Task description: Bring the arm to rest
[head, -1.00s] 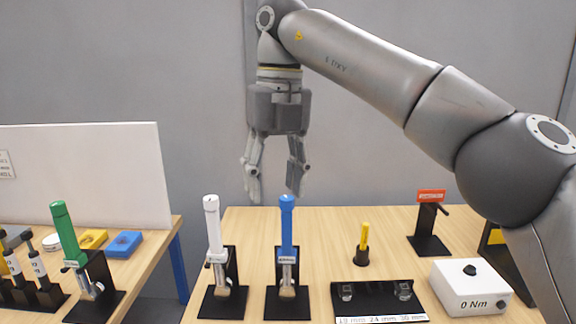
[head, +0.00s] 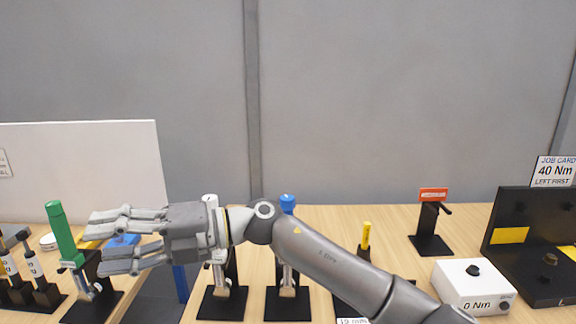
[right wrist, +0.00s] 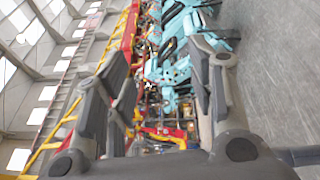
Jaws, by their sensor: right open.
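My right gripper (head: 120,243) is open and empty in the head view. It points left, in front of the gap between the two tables, and its fingers overlap the view of the blue and yellow pieces. My right arm comes in from the lower right and runs low across the right table (head: 330,222). In the right wrist view the open fingers of my right gripper (right wrist: 160,95) have nothing between them. A blurred hall with turquoise and red structures lies beyond. My left gripper does not show.
A green-handled tool (head: 62,232) stands near the gripper. White (head: 210,200) and blue (head: 287,203) handled tools stand partly behind my arm. A white 0 Nm box (head: 474,288), a red-topped stand (head: 432,230), a yellow piece (head: 366,236) and a black job-card panel (head: 510,225) are at right.

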